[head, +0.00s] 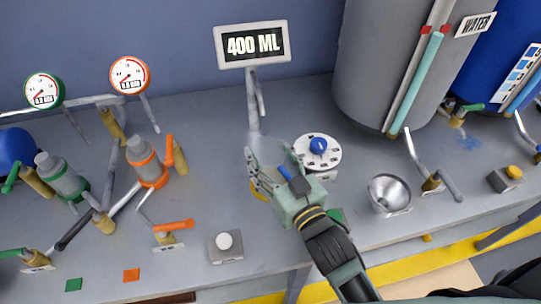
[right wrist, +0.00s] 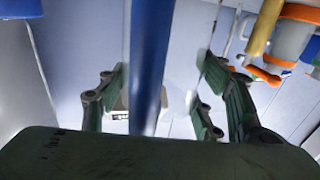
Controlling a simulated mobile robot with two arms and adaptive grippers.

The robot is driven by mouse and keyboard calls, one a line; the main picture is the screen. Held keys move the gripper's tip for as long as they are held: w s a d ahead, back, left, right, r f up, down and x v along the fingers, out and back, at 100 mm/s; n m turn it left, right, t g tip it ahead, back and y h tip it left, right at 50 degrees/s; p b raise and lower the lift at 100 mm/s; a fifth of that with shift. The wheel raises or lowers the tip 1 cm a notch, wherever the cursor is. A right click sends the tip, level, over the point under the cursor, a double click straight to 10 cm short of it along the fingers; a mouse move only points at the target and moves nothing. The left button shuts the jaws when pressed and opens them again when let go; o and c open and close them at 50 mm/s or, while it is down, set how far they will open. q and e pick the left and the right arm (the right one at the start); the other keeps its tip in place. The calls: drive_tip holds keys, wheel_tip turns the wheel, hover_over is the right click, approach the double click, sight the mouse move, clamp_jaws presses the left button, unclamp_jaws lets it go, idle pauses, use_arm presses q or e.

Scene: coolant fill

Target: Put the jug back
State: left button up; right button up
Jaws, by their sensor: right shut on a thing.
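A clear jug (head: 272,152) is near the middle of the bench in the head view, below the display post. Its blue handle shows in the right wrist view (right wrist: 150,65), running between the fingers. My right gripper (head: 284,180) is shut on the jug's handle, from the front right of the jug. A yellow ring mark (head: 258,190) shows at the jug's lower left, partly hidden by the jug and gripper. I cannot tell whether the jug touches the bench. My left gripper is not in view.
A display (head: 252,45) reads 400 ML. A white dial with a blue knob (head: 318,147) stands close right of the jug, a metal funnel (head: 389,193) farther right. Orange and green valves and gauges (head: 130,75) fill the left. A grey tank (head: 385,70) stands behind.

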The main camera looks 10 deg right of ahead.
drive_tip(key=shift+f, duration=0.1)
drive_tip(key=o, duration=1.6)
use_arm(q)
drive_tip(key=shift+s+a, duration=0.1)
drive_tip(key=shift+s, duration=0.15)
use_arm(e)
drive_tip(key=shift+o, duration=0.2)
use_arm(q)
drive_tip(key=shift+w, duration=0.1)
use_arm(e)
drive_tip(key=shift+s, duration=0.25)
drive_tip(key=b+v, duration=0.2)
drive_tip(key=v, duration=0.8)
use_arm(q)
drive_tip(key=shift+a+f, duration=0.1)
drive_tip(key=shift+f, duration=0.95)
use_arm(e)
drive_tip(key=shift+v, duration=0.8)
